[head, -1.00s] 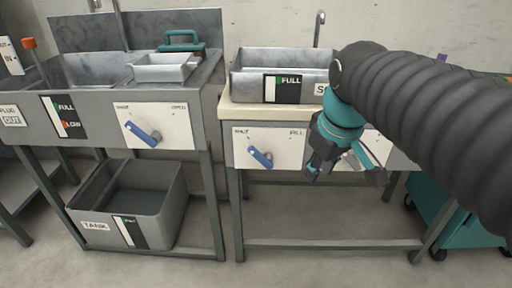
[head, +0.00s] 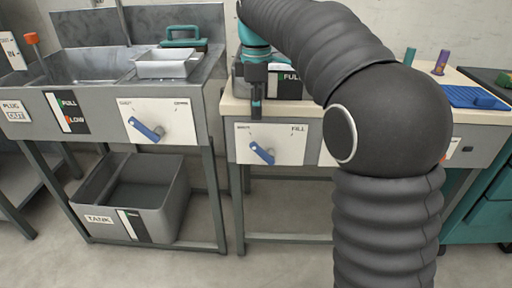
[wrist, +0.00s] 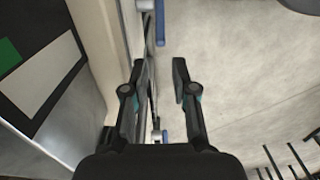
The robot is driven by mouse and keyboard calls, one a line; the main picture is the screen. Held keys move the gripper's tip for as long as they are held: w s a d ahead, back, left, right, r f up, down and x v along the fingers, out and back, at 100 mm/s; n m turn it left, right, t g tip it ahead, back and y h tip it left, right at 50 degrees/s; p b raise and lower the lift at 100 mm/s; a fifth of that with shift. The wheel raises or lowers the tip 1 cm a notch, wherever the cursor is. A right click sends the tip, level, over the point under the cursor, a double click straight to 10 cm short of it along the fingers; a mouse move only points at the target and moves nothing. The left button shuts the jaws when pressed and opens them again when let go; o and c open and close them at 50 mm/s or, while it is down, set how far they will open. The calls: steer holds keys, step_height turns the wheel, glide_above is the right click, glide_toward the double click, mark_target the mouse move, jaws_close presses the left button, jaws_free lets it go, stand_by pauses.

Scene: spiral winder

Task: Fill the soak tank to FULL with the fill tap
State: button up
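The soak tank (head: 312,88) is a grey metal basin on the right bench, largely hidden behind my arm. Its gauge (head: 287,86) shows FULL beside a green mark; the gauge's lower part is dark and white. The fill tap (head: 262,153) is a blue lever on a white panel marked SHUT and FILL below the tank. The lever slants from upper left, on the SHUT side, to lower right. My gripper (head: 256,108) points down just above the panel, apart from the lever. In the wrist view its fingers (wrist: 158,70) are apart and empty.
The wrist view shows two blue levers, one at the top (wrist: 160,22) and one below (wrist: 165,136); I cannot tell which is which. The left sink (head: 85,66) has its own blue lever (head: 146,130). A grey tank (head: 165,205) stands beneath it. The floor in front is clear.

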mark_target(257, 144)
step_height(257, 144, down, 13)
steer(key=shift+r+b, duration=0.2)
steer(key=shift+b, duration=0.55)
steer(key=shift+c, duration=0.2)
jaws_close()
